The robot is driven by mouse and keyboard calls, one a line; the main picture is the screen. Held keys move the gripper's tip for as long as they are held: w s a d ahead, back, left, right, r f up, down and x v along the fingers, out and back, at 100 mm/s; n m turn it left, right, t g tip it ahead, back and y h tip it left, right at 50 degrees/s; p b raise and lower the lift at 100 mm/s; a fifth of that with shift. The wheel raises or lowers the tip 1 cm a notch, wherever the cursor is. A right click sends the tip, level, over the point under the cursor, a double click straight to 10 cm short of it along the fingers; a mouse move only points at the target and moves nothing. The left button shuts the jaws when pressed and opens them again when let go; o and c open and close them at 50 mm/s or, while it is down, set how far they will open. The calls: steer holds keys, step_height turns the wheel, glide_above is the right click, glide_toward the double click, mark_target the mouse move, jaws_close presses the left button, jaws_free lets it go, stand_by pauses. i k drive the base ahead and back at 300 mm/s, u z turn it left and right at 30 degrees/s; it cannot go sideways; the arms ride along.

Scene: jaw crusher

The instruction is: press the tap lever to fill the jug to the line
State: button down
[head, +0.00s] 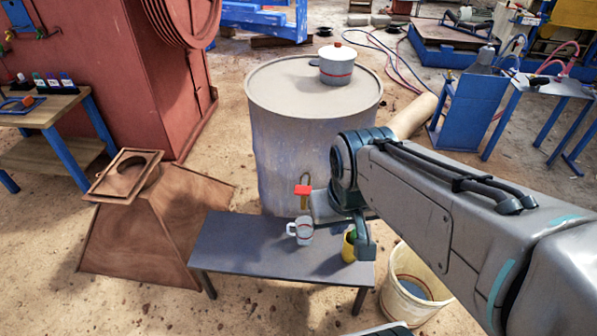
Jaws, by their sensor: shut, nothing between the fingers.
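The jug (304,231) is a small white cup with a handle on its left and a red line around it. It stands upright on the dark bench (235,243), below the tap (304,203). The tap has a red lever (302,190) and sits low on the front of the large grey drum (290,150). My gripper (319,207) is shut and empty, just right of the tap and above the bench. Its fingertips are small and partly hidden, so I cannot tell whether they touch the lever. The water level in the jug cannot be made out.
A yellow bottle (348,249) stands on the bench, partly behind my arm. A white bucket (408,305) stands right of the bench. A rusty hopper (150,225) stands left. A lidded white pot (337,70) sits on the drum. The bench's left half is clear.

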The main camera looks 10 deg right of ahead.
mark_target(303, 189)
steer(key=u, duration=0.5)
steer(key=i, duration=1.15)
steer(key=z, duration=0.55)
